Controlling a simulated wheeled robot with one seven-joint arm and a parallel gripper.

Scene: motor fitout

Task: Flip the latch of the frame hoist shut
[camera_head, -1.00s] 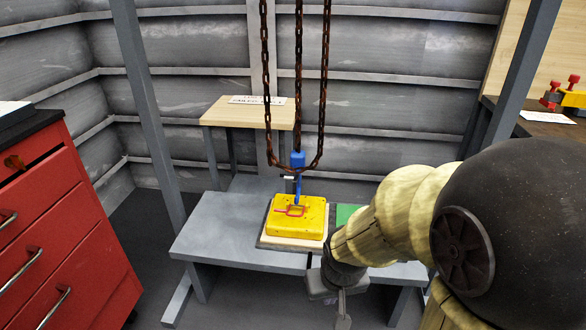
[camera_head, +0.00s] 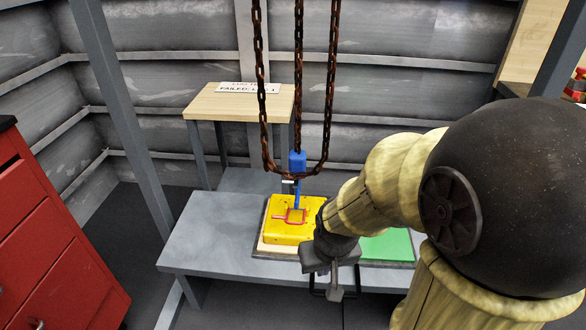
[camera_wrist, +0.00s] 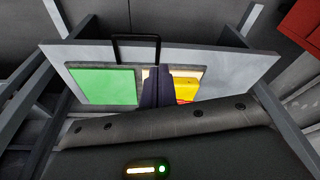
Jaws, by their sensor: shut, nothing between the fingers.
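The frame hoist hangs on rusty chains (camera_head: 330,80) over the grey bench. Its blue hook block (camera_head: 297,162) hangs just above a yellow case (camera_head: 281,232) with a red outlined handle. A small pale part (camera_head: 288,181) sticks out beside the blue hook; I cannot tell if it is the latch or how it stands. My gripper (camera_head: 335,292) is in front of the bench, below and right of the case, apart from the hook. In the wrist view its dark fingers (camera_wrist: 156,88) are together with nothing held, and they partly hide the yellow case (camera_wrist: 186,90).
The grey bench (camera_head: 205,230) carries a green pad (camera_head: 388,246) right of the case. A wooden-topped table (camera_head: 235,105) with a sign (camera_head: 248,88) stands behind. A red drawer cabinet (camera_head: 50,235) is at left, and grey posts (camera_head: 120,100) flank the bench.

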